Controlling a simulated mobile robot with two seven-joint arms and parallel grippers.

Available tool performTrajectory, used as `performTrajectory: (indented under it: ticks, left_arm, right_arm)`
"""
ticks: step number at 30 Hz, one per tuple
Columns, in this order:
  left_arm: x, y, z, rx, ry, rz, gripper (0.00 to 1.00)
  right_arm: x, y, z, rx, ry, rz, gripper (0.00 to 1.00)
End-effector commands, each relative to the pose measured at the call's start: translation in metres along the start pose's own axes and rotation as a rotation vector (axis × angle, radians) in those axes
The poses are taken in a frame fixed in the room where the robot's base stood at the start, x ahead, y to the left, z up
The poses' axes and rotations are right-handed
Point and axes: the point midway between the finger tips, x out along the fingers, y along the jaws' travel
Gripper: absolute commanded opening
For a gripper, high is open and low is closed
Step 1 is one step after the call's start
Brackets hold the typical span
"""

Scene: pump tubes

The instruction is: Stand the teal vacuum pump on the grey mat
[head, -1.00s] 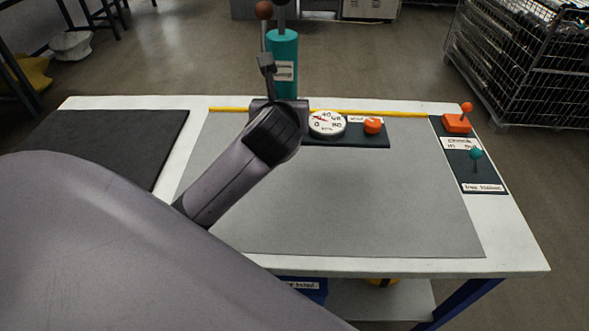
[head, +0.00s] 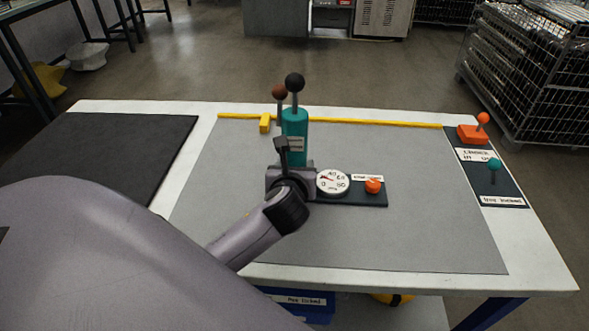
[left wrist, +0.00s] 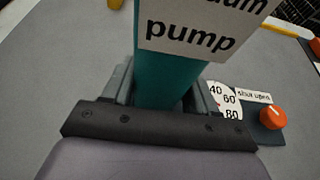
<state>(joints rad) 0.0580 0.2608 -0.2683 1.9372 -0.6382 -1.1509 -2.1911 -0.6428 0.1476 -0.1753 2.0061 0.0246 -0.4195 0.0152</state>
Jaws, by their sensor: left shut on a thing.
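The teal vacuum pump (head: 295,124) stands upright, or very nearly so, over the left-middle of the grey mat (head: 390,240). A dark red ball (head: 279,91) and a black ball (head: 295,82) top its rods. A dark plate with a round gauge (head: 333,182) and an orange knob (head: 373,186) extends to its right. My left gripper (head: 289,172) is shut on the pump's lower body, which also shows between the fingers in the left wrist view (left wrist: 165,82). The gripper hides the pump's foot; I cannot tell whether it touches the mat. My right gripper is out of view.
A yellow strip (head: 350,123) runs along the mat's back edge, with a yellow block (head: 265,123) at its left. A black mat (head: 110,155) lies left. A dark panel with an orange switch (head: 473,134) and a teal knob (head: 495,164) lies right. The mat's right side is clear.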

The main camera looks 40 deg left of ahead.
Motion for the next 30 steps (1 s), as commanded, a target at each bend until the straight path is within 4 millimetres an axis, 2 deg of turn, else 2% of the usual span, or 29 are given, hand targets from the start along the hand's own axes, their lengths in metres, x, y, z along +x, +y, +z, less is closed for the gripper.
performTrajectory:
  ticks: [8, 9, 11, 22, 26, 30]
  left_arm:
    - [0.0, 0.0, 0.002, 0.0, -0.005, 0.0, 0.07]
    - [0.001, 0.0, -0.001, 0.002, -0.001, 0.001, 0.68]
    - [0.001, 0.0, -0.001, 0.001, -0.001, 0.001, 0.83]
    - [-0.002, 0.0, 0.002, 0.0, -0.001, 0.0, 0.83]
    - [-0.018, 0.0, 0.003, 0.001, -0.002, -0.001, 0.83]
    - [-0.047, 0.0, 0.003, 0.001, 0.0, -0.001, 0.83]
  right_arm:
    - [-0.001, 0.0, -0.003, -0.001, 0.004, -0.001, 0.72]
    - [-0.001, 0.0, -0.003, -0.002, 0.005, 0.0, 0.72]
    - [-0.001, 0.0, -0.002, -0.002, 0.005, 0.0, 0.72]
    - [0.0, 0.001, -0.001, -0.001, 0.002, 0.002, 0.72]
    - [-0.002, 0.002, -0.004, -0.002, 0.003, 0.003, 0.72]
    - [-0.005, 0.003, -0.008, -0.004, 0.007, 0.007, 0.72]
